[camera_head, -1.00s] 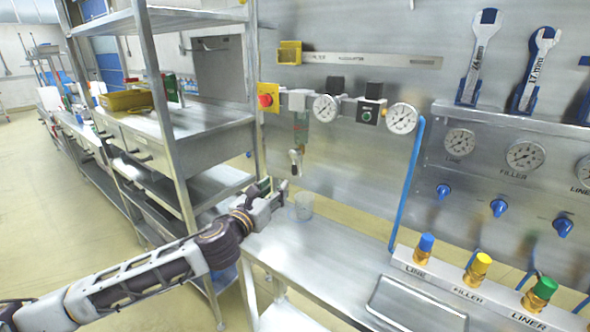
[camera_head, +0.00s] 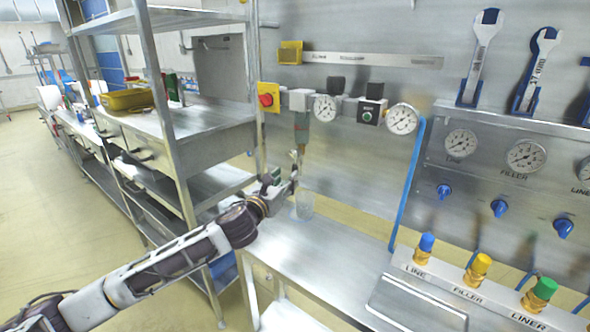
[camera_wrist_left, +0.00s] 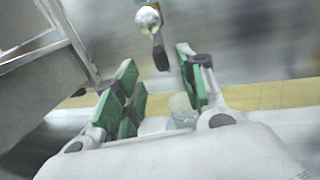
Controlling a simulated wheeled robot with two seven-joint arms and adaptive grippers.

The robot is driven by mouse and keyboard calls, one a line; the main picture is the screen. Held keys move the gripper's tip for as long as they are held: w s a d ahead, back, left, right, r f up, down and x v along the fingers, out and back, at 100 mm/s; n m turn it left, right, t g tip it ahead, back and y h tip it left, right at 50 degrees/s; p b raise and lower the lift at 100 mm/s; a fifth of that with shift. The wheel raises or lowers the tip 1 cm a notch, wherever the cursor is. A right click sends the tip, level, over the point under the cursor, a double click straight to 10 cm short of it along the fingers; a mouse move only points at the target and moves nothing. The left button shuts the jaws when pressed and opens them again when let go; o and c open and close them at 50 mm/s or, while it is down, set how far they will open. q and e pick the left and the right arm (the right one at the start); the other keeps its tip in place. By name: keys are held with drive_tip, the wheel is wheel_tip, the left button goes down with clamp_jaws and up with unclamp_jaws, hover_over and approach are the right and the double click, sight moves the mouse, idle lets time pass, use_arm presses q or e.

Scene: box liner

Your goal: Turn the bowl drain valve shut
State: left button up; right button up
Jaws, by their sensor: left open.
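The filter bowl (camera_head: 302,128) hangs under the regulator row on the steel wall. Its drain valve (camera_head: 300,150) is at the bottom, partly hidden by my gripper in the head view. In the left wrist view the valve shows as a round silver end (camera_wrist_left: 148,19) with a dark lever (camera_wrist_left: 160,57) hanging down from it. My left gripper (camera_head: 284,182) is just below the valve. In the wrist view its green-padded fingers (camera_wrist_left: 160,85) are open and empty, with the lever beyond and above the gap, apparently not touched. My right gripper is not in view.
A clear cup (camera_head: 304,205) stands on the steel bench (camera_head: 320,250) beneath the valve, close to my left gripper. A metal shelf rack (camera_head: 167,125) stands left of my arm. Gauges, a red knob (camera_head: 266,99) and a blue hose (camera_head: 407,185) are on the wall.

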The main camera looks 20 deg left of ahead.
sight(293, 170)
use_arm(q)
drive_tip(key=shift+w+d, duration=0.2)
drive_tip(key=shift+w, duration=1.1)
drive_tip(key=shift+w+d, duration=0.2)
drive_tip(key=shift+w, duration=1.05)
drive_tip(key=shift+w+d, duration=0.2)
drive_tip(key=shift+w, duration=1.1)
clamp_jaws()
